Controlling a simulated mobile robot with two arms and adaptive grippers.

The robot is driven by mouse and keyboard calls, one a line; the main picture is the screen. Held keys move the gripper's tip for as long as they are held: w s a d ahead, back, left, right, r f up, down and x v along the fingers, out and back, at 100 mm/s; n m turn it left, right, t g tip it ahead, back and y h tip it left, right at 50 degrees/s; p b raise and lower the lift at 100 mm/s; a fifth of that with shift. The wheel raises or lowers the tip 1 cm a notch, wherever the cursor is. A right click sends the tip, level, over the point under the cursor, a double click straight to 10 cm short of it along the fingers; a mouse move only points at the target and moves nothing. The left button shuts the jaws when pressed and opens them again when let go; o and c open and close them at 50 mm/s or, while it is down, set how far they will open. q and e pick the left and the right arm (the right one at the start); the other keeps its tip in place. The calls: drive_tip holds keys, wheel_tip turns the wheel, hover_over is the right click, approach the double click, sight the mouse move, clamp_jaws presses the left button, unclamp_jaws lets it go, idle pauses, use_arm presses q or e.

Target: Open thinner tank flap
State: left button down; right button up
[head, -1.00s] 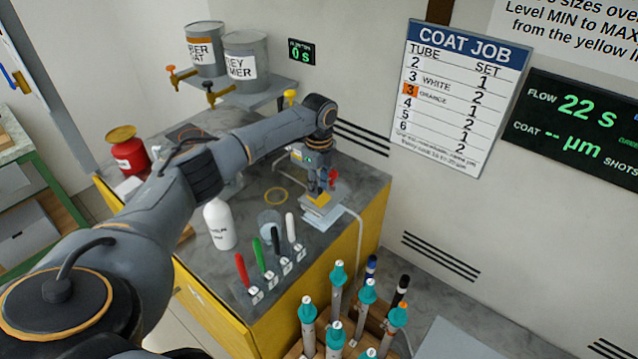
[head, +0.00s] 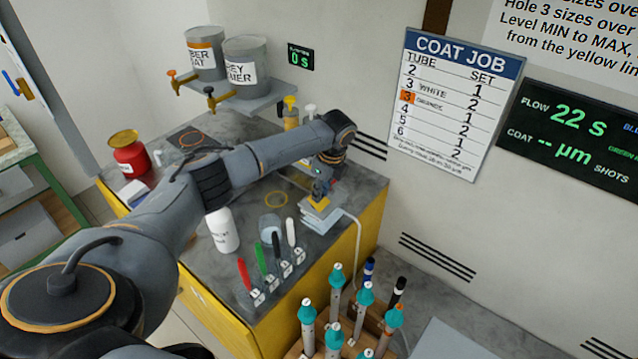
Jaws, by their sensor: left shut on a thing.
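My left gripper (head: 320,190) is at the right rear of the dark counter, pointing down. It is shut at a small yellow piece (head: 320,203) on top of a pale grey, box-like unit (head: 321,218). The arm and the small scale hide the exact grip. A pale hose (head: 357,238) runs from near this unit down the cabinet side. No label marks a thinner tank, so I cannot be sure that this unit is it or that the yellow piece is its flap. My right gripper is not in view.
A white bottle (head: 222,231), a clear cup (head: 270,229) and several markers in numbered holders stand in front. A red can (head: 128,155) is at the left. Two paint cans with taps sit on the shelf (head: 243,102). Teal-topped tubes (head: 336,273) stand in a rack at the front.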

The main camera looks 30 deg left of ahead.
use_arm(q)
drive_tip(key=shift+d+r+y+p, duration=0.35)
drive_tip(key=shift+d+y+p, duration=0.25)
drive_tip(key=shift+y+p, duration=0.35)
drive_tip(key=shift+s+d+f+y+p, duration=0.15)
drive_tip(key=shift+d+y+p, duration=0.4)
drive_tip(key=shift+y, duration=0.4)
drive_tip(key=shift+d+f+y, duration=0.25)
drive_tip(key=shift+d+y, duration=0.2)
drive_tip(key=shift+y, duration=0.45)
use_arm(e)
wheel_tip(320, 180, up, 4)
use_arm(q)
drive_tip(key=shift+s+d+f+t+y+b, duration=0.15)
drive_tip(key=shift+d+f+y+b, duration=0.35)
drive_tip(key=shift+y+b, duration=0.9)
drive_tip(key=shift+w+d+f+t+y+b, duration=0.1)
drive_tip(key=shift+d+f+t+y+b, duration=0.35)
drive_tip(key=shift+y+b, duration=0.95)
drive_tip(key=shift+s+d+f+y+b, duration=0.1)
drive_tip(key=shift+d+f+y+b, duration=0.2)
drive_tip(key=shift+d+y+b, duration=0.75)
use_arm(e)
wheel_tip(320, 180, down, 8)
use_arm(q)
drive_tip(key=shift+a+y, duration=0.35)
drive_tip(key=shift+y, duration=0.1)
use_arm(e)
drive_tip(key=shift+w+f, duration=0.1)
